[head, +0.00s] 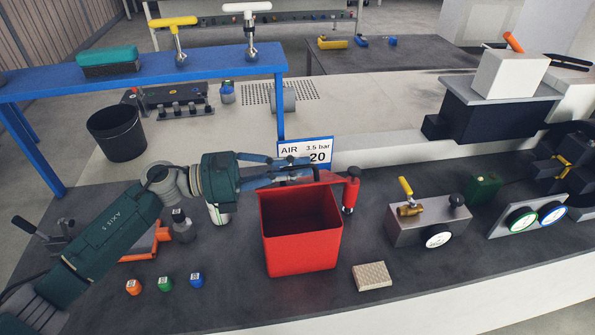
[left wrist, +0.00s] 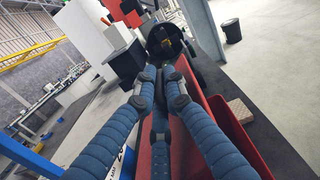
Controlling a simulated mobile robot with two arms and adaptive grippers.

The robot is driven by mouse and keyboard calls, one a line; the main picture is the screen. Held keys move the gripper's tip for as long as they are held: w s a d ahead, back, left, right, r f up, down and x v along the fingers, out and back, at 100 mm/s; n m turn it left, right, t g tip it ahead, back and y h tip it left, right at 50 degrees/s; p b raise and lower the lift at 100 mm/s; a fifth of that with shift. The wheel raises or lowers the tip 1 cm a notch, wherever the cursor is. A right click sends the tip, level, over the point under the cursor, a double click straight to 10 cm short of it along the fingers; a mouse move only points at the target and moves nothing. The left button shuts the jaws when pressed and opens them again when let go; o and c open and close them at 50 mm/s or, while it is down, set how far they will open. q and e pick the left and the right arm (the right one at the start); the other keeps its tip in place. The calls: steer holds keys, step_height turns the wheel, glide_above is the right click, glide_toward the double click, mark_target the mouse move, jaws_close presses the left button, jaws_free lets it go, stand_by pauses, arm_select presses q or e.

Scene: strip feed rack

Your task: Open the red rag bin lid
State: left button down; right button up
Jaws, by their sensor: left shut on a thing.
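The red rag bin (head: 300,256) stands on the dark bench, its top open and its dark inside showing. Its red lid (head: 326,178) seems to stand raised at the back edge, mostly merged with the bin's back wall. My left gripper (head: 300,172) reaches in from the left and is shut at the lid's top edge, by a dark handle. In the left wrist view, the blue fingers (left wrist: 164,78) close over the red lid (left wrist: 196,104), with the open bin (left wrist: 236,135) below to the right. The grip itself is partly hidden. My right gripper is not in view.
A red-handled tool (head: 350,194) stands close right of the bin. A beige block (head: 372,276) lies in front right, and a valve box (head: 428,222) stands further right. Small coloured knobs (head: 165,284) are at front left. A blue rack (head: 200,75) rises behind my arm.

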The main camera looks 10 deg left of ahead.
arm_select(q)
steer(key=c, duration=1.8)
jaws_free()
steer(key=shift+c, duration=0.2)
steer(key=shift+a, duration=0.1)
steer(key=v, duration=1.2)
